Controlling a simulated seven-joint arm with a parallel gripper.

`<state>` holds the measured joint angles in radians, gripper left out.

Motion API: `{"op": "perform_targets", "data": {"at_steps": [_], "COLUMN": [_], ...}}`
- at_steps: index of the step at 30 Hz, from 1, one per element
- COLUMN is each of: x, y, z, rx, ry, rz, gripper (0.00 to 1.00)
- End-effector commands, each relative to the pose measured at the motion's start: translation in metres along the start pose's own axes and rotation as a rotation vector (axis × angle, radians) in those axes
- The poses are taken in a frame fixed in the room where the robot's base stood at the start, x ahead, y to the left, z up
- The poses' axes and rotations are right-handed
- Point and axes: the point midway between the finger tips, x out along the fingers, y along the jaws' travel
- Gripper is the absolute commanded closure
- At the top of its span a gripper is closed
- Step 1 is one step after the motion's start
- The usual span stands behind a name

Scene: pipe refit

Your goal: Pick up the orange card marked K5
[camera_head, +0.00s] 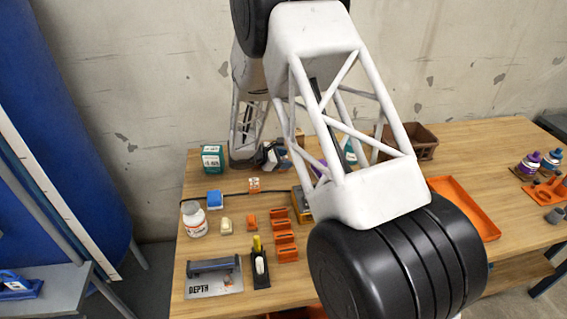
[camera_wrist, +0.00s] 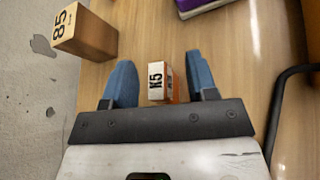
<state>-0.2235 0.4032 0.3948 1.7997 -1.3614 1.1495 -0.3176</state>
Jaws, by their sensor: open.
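The orange card marked K5 (camera_wrist: 156,82) stands upright in the wrist view, its white face with black "K5" turned toward the camera and orange showing on its right side. My gripper (camera_wrist: 159,66) is open, with one blue finger on each side of the card and a visible gap on both sides. I cannot tell how far down the fingers reach. In the head view my gripper (camera_head: 271,156) is low over the back of the table, partly behind my arm. The K5 card cannot be made out clearly there.
A brown block marked 85 (camera_wrist: 88,38) stands close by, left of the fingers. A purple object (camera_wrist: 204,7) lies beyond, and a black cable (camera_wrist: 279,98) curves on the right. In the head view a teal box (camera_head: 212,159) stands left of my gripper.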

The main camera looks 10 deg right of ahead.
Motion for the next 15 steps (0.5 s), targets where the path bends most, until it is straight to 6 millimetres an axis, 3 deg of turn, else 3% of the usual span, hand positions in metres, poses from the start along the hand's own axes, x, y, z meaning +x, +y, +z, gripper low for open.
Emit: {"op": "perform_targets", "data": {"at_steps": [14, 15], "x": [-0.0004, -0.0004], "y": [0.0, 0.0], "z": [0.0, 0.0], "rx": [0.0, 0.0], "ry": [0.0, 0.0], "rz": [0.0, 0.0], "gripper": [0.47, 0.53]}}
